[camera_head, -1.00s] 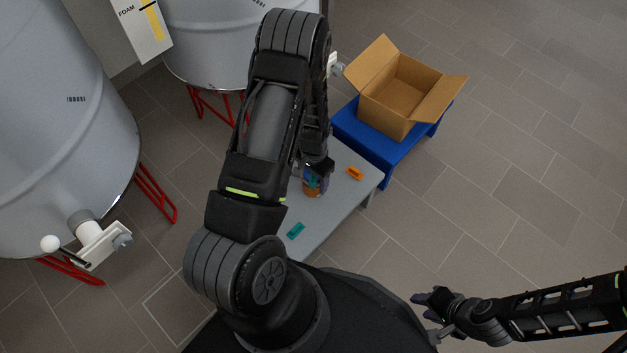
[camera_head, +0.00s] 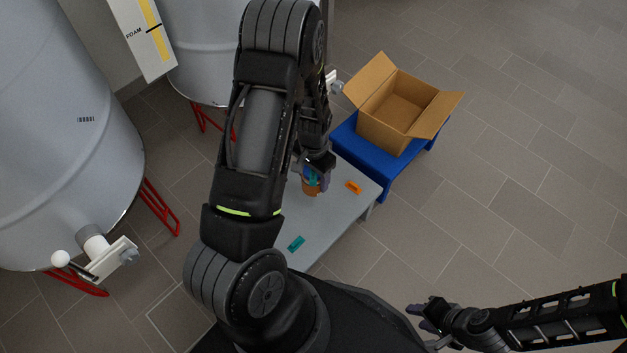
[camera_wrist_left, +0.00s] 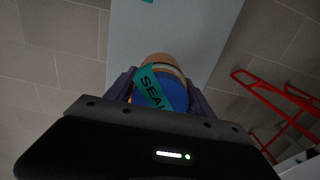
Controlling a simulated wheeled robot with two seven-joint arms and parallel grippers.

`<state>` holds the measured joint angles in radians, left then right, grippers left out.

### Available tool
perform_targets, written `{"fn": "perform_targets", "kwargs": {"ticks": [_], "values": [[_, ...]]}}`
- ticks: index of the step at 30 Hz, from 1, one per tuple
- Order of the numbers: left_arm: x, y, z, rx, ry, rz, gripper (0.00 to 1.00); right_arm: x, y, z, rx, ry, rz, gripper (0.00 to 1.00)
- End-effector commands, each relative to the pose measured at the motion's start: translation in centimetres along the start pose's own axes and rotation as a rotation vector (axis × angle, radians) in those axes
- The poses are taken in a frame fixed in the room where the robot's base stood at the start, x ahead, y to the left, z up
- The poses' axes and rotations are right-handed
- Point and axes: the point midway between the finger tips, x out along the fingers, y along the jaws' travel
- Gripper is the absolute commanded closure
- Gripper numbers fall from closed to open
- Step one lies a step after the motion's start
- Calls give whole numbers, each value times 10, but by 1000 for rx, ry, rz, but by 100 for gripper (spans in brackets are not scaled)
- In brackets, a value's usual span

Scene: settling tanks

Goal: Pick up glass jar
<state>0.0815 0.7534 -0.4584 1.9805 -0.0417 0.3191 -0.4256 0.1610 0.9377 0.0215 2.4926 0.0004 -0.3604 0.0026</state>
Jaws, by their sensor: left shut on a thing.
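The glass jar (camera_head: 311,188) has an orange-brown body and a blue lid with a teal label. My left gripper (camera_head: 318,173) is shut on it, over the grey table. In the left wrist view the jar (camera_wrist_left: 158,62) sits between the two purple-grey fingers of the left gripper (camera_wrist_left: 160,95), and the label across its lid reads "SEAL". The jar appears raised a little off the table; its base is hard to see. My right gripper (camera_head: 420,317) is empty at the lower right, away from the table, with its fingers apart.
The grey table (camera_head: 335,215) bears an orange tag (camera_head: 353,187) and a teal tag (camera_head: 296,243). An open cardboard box (camera_head: 395,128) stands on a blue stand (camera_head: 370,150) beyond it. Large grey tanks (camera_head: 70,130) on red legs stand left. The floor at right is clear.

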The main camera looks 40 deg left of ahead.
Motion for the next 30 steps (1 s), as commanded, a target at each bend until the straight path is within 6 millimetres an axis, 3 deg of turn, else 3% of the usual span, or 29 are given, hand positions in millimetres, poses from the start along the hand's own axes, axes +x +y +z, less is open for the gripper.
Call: {"fn": "perform_targets", "kwargs": {"ticks": [22,26,30], "values": [[-5,0,-4,1,1,0,100,-1,0,0,0,0,0,64],[-16,4,-23,1,7,1,100,-1,0,0,0,0,0,64],[-46,16,-64,-1,11,3,100,-1,0,0,0,0,0,64]]}}
